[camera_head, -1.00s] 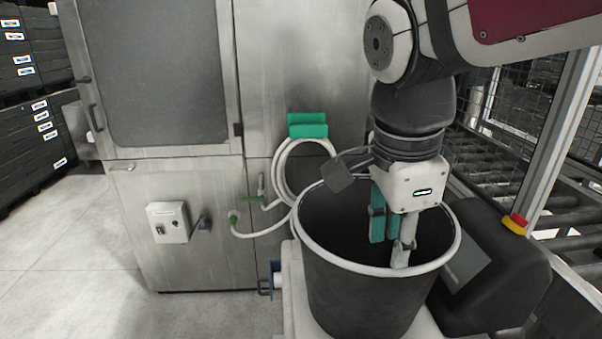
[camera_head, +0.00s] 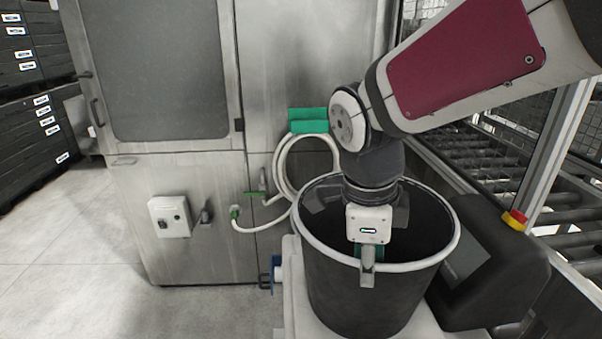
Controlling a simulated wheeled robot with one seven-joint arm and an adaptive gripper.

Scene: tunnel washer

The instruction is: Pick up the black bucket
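The black bucket (camera_head: 332,292) stands upright with a pale rim, on a light-coloured surface in the lower right of the head view. My gripper (camera_head: 368,265) points down at the bucket's near rim. One pale fingertip overlaps the rim and the top of the outer wall. A teal part of the gripper shows just behind it, on the inner side. The gripper seems to straddle the rim, but whether the fingers are closed on it cannot be seen. The lower part of the bucket's far inside is dark and partly behind my gripper.
A steel washer cabinet (camera_head: 180,230) stands behind and left, with a coiled white hose (camera_head: 284,165) on a green holder (camera_head: 308,120). A dark box-shaped unit (camera_head: 500,262) is close on the bucket's right. Rollers lie beyond the frame post. The floor at left is clear.

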